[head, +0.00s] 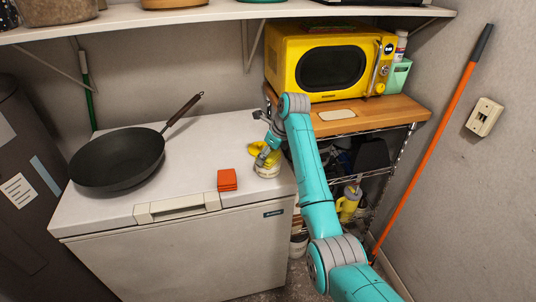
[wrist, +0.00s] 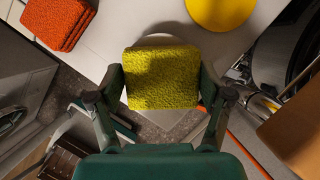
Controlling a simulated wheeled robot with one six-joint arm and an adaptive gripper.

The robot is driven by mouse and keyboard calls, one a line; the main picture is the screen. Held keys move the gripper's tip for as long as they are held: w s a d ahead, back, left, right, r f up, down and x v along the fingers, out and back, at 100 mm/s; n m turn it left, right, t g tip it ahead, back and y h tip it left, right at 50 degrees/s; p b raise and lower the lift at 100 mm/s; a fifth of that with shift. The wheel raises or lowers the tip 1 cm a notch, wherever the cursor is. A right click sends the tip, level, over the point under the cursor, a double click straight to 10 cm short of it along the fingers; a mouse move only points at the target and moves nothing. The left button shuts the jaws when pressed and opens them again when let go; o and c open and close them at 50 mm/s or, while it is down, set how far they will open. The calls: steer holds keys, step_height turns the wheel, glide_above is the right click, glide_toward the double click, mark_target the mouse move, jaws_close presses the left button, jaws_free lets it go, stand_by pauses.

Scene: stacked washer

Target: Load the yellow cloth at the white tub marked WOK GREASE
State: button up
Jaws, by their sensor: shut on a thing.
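The yellow cloth (wrist: 162,78) is a thick folded square between the two fingers of my gripper (wrist: 163,92) in the wrist view. My gripper is shut on it at its sides. In the head view my gripper (head: 266,148) is above the right front part of the white chest lid, with the yellow cloth partly hidden by it. A white tub (head: 268,190) with a label stands there, just below the gripper. Its lettering is too small to read. In the wrist view a pale round edge (wrist: 157,38) shows behind the cloth; I cannot tell whether cloth and tub touch.
Folded orange cloths (head: 227,180) lie left of the tub. A black wok (head: 117,159) sits on the chest lid's left side. A yellow microwave (head: 328,62) stands on a wooden shelf behind. A yellow round thing (wrist: 220,8) shows in the wrist view. The lid's middle is clear.

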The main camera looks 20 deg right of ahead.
steer(key=shift+r, duration=3.5)
steer(key=shift+s, duration=0.1)
